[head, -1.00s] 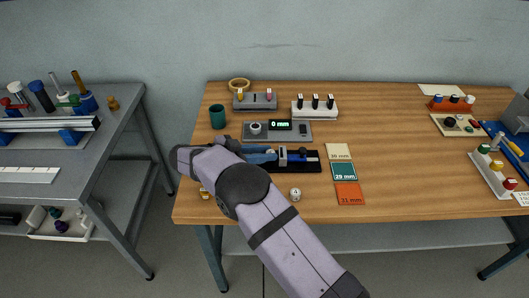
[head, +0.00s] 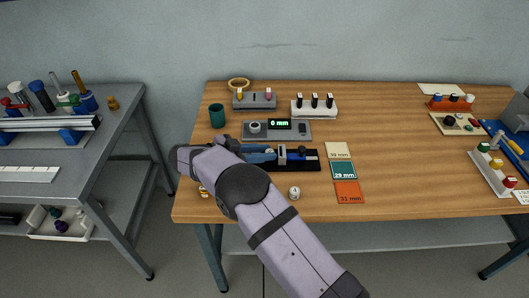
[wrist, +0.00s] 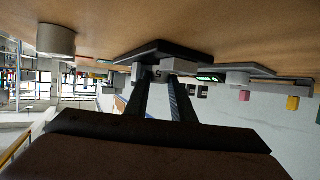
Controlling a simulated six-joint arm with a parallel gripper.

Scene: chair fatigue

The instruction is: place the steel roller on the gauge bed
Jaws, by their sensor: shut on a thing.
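My gripper (wrist: 160,82) is shut on a small pale grey piece (wrist: 165,67), which I take to be the steel roller. My arm hides most of the gripper and that piece in the head view. The gauge bed (head: 313,164) is a low black base with blue parts and a grey block, just right of my wrist. In the upside-down wrist view its dark slab (wrist: 150,50) lies directly by my fingertips. I cannot tell whether the held piece touches the bed. The grey readout panel (head: 300,136) behind it shows 0 mm.
A pale cylinder (head: 294,193) stands in front of the bed, also large in the wrist view (wrist: 55,39). Size cards (head: 344,171) lie to the right. Peg racks (head: 315,112) and a green cup (head: 217,116) stand behind.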

